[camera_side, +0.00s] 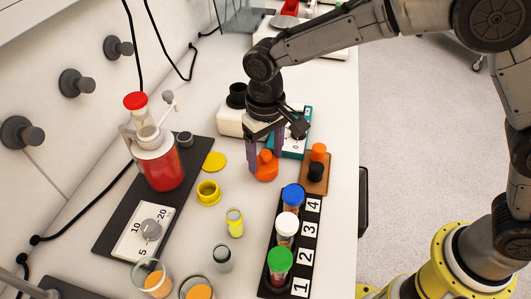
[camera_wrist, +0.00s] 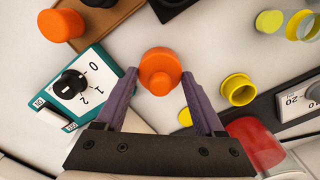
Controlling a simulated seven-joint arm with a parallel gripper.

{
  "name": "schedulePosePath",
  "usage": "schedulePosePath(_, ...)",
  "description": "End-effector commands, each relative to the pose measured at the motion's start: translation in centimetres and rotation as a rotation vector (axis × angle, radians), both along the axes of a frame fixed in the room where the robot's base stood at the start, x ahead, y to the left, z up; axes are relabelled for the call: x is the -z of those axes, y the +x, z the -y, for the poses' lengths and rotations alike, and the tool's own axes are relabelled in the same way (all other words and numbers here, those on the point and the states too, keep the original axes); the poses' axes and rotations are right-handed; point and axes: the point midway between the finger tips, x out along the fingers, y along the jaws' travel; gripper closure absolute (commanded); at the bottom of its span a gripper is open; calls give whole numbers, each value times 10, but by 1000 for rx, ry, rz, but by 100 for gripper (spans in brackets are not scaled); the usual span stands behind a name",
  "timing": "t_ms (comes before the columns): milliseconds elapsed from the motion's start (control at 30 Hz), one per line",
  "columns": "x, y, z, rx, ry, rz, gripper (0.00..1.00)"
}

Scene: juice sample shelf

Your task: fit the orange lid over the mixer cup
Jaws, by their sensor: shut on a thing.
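The orange lid (camera_side: 265,169), round with a smaller knob on top, is between the fingers of my gripper (camera_side: 263,152). In the wrist view the orange lid (camera_wrist: 160,70) sits between the two purple fingertips of my gripper (camera_wrist: 157,82), which is shut on it. I cannot tell whether the lid touches the table. No cup is clearly marked as the mixer cup. A teal box with a dial (camera_wrist: 72,88) lies beside the gripper. It also shows behind the gripper in the side view (camera_side: 294,147).
A brown block (camera_side: 314,184) with an orange-topped piece (camera_side: 318,153) stands right of the lid. A black numbered rack (camera_side: 303,262) holds capped vials in front. Left are yellow pieces (camera_side: 208,192) and a red-filled jug (camera_side: 160,170). Clear cups (camera_side: 155,278) stand at the front left.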

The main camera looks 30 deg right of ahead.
Motion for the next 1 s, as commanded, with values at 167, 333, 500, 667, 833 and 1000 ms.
schedulePosePath(167, 0, 0, 0, 0, 1, 1, 83)
schedulePosePath(333, 3, 0, 0, 0, 0, 1, 83)
schedulePosePath(500, 7, 0, 0, 0, 1, 1, 83)
schedulePosePath(667, 8, 0, 0, 0, 0, 1, 4)
schedulePosePath(833, 7, 0, 0, 0, 0, 1, 0)
schedulePosePath(1000, 4, 0, 0, 0, 1, 2, 0)
